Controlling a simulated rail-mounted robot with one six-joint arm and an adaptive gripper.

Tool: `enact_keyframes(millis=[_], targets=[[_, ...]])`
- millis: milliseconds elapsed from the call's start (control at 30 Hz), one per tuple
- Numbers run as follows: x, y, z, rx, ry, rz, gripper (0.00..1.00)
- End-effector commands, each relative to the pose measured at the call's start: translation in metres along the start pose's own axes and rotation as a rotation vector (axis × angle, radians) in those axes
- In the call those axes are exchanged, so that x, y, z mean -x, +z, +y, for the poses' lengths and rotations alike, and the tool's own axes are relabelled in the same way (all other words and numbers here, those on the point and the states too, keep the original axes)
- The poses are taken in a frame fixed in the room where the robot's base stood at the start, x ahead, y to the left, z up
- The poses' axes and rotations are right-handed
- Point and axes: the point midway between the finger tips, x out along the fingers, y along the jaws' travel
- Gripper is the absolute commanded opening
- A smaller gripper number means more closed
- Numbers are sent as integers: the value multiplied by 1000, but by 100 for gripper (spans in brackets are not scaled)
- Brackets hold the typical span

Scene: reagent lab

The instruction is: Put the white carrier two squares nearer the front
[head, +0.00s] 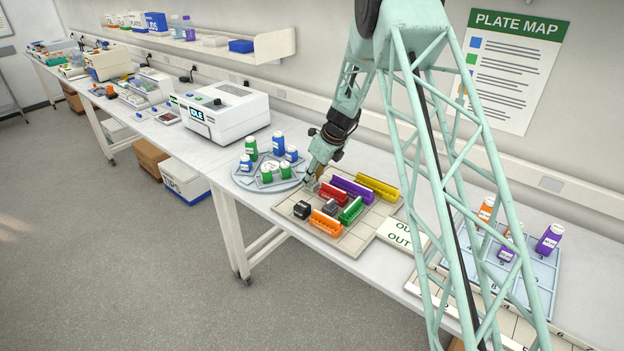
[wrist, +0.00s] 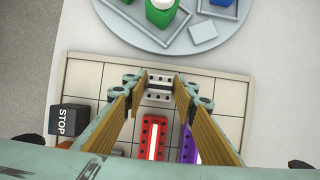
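The white carrier (wrist: 160,97) is a small light block with dark holes, seen between my fingertips in the wrist view. It stands near the board's edge by the round tray, in line with the red carrier. My gripper (wrist: 161,80) points down with one finger on each side of it. The fingertips look very close to its sides; I cannot tell whether they touch. In the head view my gripper (head: 312,181) is low over the board's far left part and largely hides the carrier. The squared board (head: 284,206) is beige with thin grid lines.
Red (head: 333,194), purple (head: 352,188), yellow (head: 377,187), green (head: 351,211) and orange (head: 326,223) carriers stand on the board. A black STOP block (wrist: 70,118) and a grey block (head: 330,207) are there too. A round tray (head: 245,181) with bottles is close behind.

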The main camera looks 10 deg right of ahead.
Motion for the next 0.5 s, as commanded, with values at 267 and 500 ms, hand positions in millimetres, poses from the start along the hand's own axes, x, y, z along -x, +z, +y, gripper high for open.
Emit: enact_keyframes(millis=[267, 500], targets=[[0, 0, 0, 0, 0, 0, 38], [2, 1, 0, 0, 0, 0, 38]])
